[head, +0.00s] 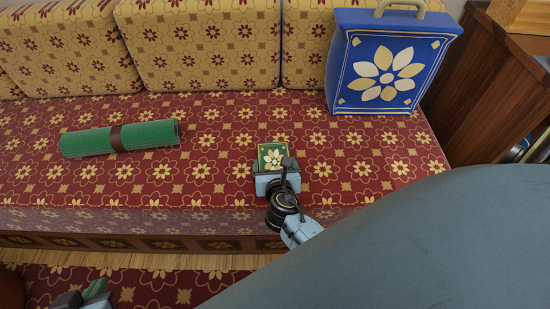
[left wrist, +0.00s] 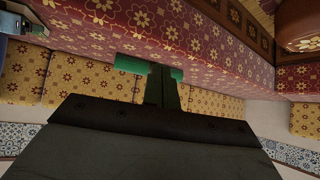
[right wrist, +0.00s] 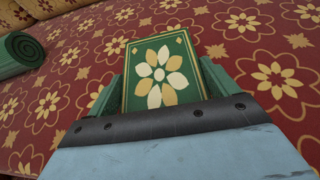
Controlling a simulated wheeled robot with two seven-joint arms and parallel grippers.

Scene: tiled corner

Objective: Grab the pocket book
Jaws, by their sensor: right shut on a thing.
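The pocket book (head: 271,153) is small and green, with a cream and yellow flower on its cover. It is at the front of the red patterned bench seat (head: 220,180). My right gripper (head: 273,164) is shut on it, with a finger on each side; in the right wrist view the book (right wrist: 158,72) sits between the green fingers. I cannot tell whether the book still touches the seat. My left gripper (head: 97,291) hangs low at the bottom left of the head view, away from the book. In the left wrist view its fingers (left wrist: 162,86) are together and empty.
A rolled green mat (head: 160,135) with a brown band lies on the seat at the left. A blue bag (head: 347,83) with a flower stands at the back right. Yellow patterned cushions (head: 200,45) line the back. A wooden cabinet (head: 480,90) stands at the right.

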